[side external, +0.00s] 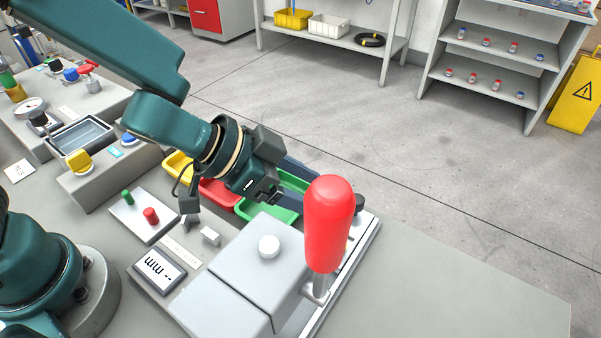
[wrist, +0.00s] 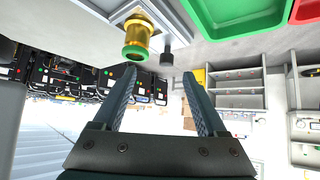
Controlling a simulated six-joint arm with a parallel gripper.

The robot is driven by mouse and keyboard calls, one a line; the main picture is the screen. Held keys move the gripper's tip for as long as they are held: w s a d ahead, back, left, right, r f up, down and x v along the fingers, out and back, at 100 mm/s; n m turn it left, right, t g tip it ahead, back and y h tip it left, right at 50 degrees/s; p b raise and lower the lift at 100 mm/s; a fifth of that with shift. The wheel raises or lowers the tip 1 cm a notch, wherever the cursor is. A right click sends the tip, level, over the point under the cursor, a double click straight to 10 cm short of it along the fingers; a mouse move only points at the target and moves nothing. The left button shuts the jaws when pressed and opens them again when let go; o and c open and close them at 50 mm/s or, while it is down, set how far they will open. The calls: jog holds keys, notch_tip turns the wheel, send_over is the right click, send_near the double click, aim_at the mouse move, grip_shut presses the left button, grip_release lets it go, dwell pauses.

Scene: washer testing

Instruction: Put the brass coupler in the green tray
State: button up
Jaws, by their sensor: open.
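The brass coupler (wrist: 140,38) is a gold-coloured cylinder with a green ring at its near end. In the wrist view it sits on a grey fixture ahead of the fingertips, nearer the left finger, and is not gripped. I cannot make it out in the side view, where the red handle blocks part of the area. My gripper (wrist: 158,72) is open and empty. In the side view my gripper (side external: 312,192) reaches across the green tray (side external: 262,212) toward the red handle. The green tray also shows at the top right of the wrist view (wrist: 235,18).
A large red handle (side external: 329,225) stands upright close beside my fingertips. A grey block with a white knob (side external: 268,247) lies in front. Red (side external: 218,193) and yellow (side external: 178,165) trays sit left of the green one. The bench's right front is clear.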

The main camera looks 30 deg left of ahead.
jog(key=shift+s+d+f+m+g+h, duration=0.25)
jog(key=shift+s+m+g, duration=0.05)
jog(key=shift+s+m, duration=0.25)
jog(key=shift+s+d+f+m+g+h, duration=0.3)
jog(key=shift+s+m, duration=0.15)
jog(key=shift+m, duration=0.1)
jog(key=shift+s+f+m+g, duration=0.3)
jog(key=shift+s, duration=0.1)
jog(key=shift+x, duration=2.55)
